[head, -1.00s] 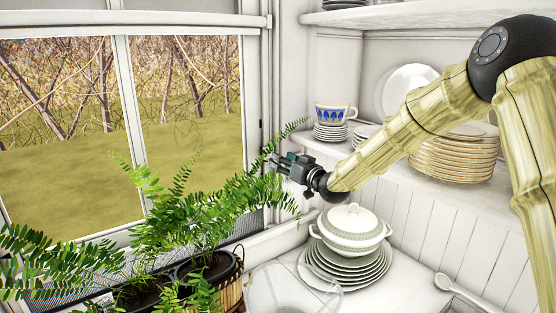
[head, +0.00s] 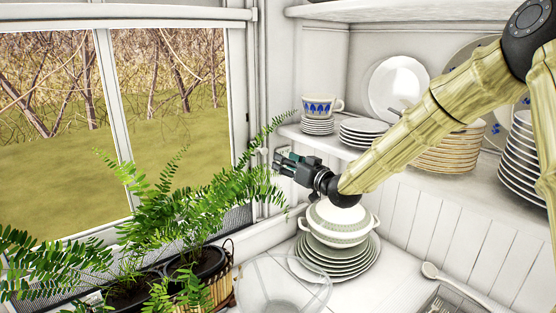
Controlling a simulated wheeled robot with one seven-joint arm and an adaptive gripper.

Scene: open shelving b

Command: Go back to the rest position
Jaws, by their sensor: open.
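My gripper (head: 283,162) is at the end of my yellow bamboo-patterned arm, in the middle of the head view. Its fingers point left and are apart, with nothing seen between them. It hangs in the air in front of the window corner, close to the fern fronds (head: 240,190). My wrist overlaps the top of a white lidded tureen (head: 343,232) in the picture. I cannot tell whether the gripper touches any leaf.
The tureen sits on stacked plates (head: 340,262) on the counter. A clear glass bowl (head: 275,290) stands at the front. The shelf behind holds a blue-patterned cup (head: 320,105), plate stacks (head: 448,150) and an upright white plate (head: 395,82). A ladle (head: 440,277) lies at right.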

